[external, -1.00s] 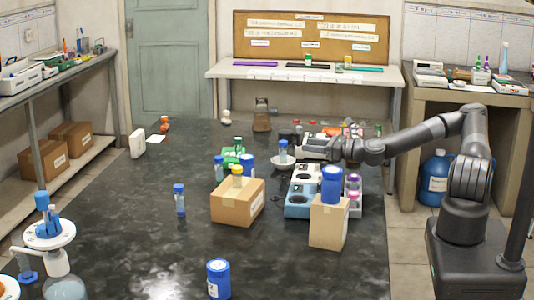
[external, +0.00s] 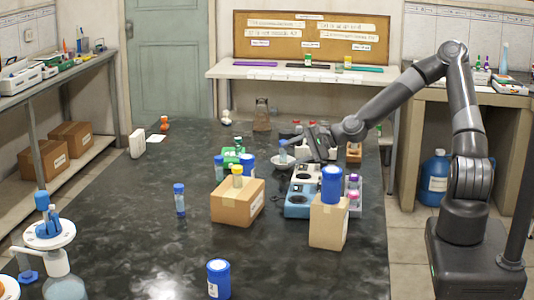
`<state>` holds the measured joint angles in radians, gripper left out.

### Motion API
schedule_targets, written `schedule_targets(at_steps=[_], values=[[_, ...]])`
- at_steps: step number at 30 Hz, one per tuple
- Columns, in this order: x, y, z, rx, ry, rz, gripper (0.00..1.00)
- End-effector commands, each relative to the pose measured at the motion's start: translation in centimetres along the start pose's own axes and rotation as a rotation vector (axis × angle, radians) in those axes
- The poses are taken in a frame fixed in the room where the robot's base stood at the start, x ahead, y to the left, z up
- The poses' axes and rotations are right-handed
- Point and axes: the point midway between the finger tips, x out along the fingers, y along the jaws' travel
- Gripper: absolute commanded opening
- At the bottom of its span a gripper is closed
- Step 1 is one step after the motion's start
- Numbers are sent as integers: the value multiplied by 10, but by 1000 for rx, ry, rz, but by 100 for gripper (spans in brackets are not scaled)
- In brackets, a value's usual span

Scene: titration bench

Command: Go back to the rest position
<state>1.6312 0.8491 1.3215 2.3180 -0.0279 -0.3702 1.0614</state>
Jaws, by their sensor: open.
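My gripper (external: 316,146) is at the end of my raised arm, over the far part of the dark bench. It is open. It hangs above the back of the white and blue instrument (external: 299,201), with the white dish (external: 282,162) just left of it. A blue-capped vial (external: 283,152) stands in or at that dish. I see nothing held between the fingers, though they are small in this view. The arm hides part of the things behind it.
A cardboard box (external: 236,205) carries a yellow-capped vial (external: 237,174). Another box (external: 328,223) carries a blue container (external: 332,184). A blue-capped vial (external: 179,200) and a blue jar (external: 218,279) stand on the bench.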

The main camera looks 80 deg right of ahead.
Motion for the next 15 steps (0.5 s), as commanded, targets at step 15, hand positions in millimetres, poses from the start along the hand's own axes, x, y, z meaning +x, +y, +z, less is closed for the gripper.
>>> schedule_targets(at_steps=[15], values=[[12, 31, 85, -525, 9, 325, 47]])
